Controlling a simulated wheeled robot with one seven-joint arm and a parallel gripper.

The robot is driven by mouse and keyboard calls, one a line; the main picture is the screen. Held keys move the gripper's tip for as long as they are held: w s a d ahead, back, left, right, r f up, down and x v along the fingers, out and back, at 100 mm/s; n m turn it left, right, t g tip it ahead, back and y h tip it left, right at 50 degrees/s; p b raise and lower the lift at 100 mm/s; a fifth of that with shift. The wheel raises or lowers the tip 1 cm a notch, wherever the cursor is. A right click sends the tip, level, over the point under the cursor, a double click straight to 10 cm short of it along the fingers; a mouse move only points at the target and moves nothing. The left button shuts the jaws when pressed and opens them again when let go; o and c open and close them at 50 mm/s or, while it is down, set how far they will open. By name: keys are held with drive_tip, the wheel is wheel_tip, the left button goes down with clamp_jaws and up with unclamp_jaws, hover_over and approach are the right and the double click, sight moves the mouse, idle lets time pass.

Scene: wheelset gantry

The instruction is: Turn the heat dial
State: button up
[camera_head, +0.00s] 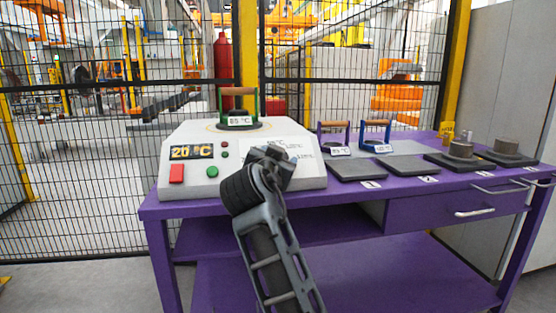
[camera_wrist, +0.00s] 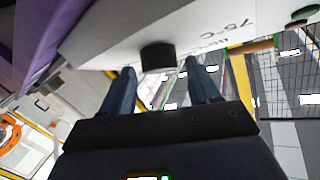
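The white heater console (camera_head: 180,150) stands on the left of the purple table. Its display (camera_head: 192,152) reads 20 °C. The black heat dial (camera_wrist: 157,57) is a short cylinder on the console's white front, with printed marks beside it in the wrist view. In the head view my arm hides the dial. My gripper (camera_wrist: 160,72) is open, with its two dark blue fingers pointing at the panel, one to each side of the dial. The fingertips seem just short of the dial or level with it; I see no clear contact. My gripper also shows in the head view (camera_head: 279,160).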

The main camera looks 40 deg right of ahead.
drive_tip(key=shift+o, duration=0.7)
drive_tip(key=shift+a, duration=0.1)
drive_tip(key=v, duration=0.7)
drive_tip(key=shift+s+a+p, duration=0.25)
drive_tip(key=shift+p, duration=0.2)
drive_tip(key=shift+f, duration=0.15)
